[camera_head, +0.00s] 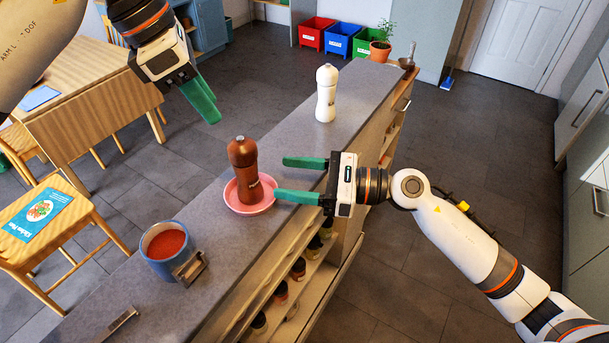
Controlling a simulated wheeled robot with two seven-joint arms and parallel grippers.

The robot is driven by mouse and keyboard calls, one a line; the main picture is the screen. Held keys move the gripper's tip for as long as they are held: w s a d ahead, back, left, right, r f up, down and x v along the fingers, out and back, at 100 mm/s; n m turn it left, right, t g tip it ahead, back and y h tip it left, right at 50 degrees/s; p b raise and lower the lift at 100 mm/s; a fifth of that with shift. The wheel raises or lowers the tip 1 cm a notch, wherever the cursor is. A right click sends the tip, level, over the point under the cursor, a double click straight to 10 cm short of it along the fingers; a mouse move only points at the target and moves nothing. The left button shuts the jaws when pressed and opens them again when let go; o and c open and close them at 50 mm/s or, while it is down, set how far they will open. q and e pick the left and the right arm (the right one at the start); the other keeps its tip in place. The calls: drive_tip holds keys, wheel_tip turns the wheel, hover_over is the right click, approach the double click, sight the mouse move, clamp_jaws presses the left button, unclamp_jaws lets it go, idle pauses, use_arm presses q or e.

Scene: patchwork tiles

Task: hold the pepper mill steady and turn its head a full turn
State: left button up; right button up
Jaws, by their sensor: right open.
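A brown pepper mill (244,178) with a rounded head stands upright in a pink dish (235,204) on the grey counter. My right gripper (281,178) is open and empty, just to the right of the mill, with its green fingers pointing left toward it. In the picture a small gap shows between the fingertips and the mill. My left gripper (208,110) is up and to the left of the mill, apart from it. Its green fingers are seen nearly edge-on, so I cannot tell how far apart they are.
A white mill (326,94) stands farther along the counter (290,130). A blue pot (163,265) of red sauce is at the near left. A potted plant (381,51) and a scoop (407,61) are at the far end. Jars (298,268) fill shelves below.

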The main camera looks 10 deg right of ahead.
sight(236, 171)
drive_tip(key=x, duration=1)
drive_tip(key=shift+w+a, duration=0.2)
drive_tip(key=shift+a, duration=0.1)
